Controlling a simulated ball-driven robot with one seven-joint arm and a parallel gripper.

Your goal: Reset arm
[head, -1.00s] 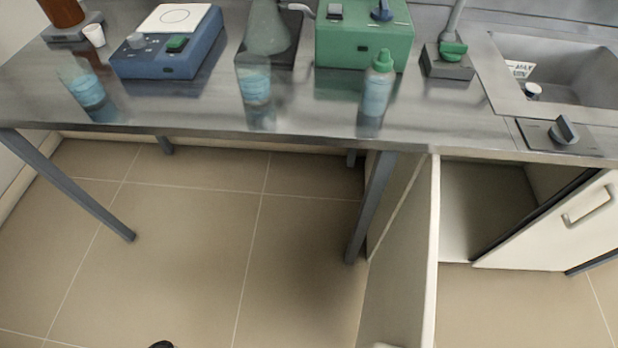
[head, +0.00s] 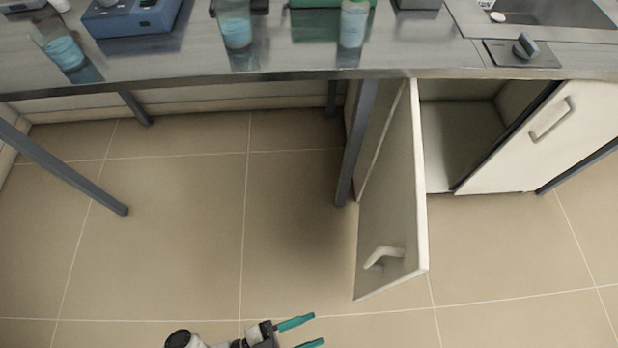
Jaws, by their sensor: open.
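My gripper (head: 304,332) shows at the bottom middle of the head view, low over the tiled floor. Its two teal fingers point right and stand apart, with nothing visible between them. The lower finger is partly cut off by the picture's bottom edge. The gripper is left of the open cabinet door (head: 393,205) and apart from it in the picture.
The open door, with a white handle (head: 384,256), juts out below the steel bench (head: 290,62). A closed door (head: 545,135) is at right. Bench legs (head: 357,145) stand at left and middle. Beakers and a bottle (head: 353,25) stand on the bench. The floor (head: 160,220) is clear.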

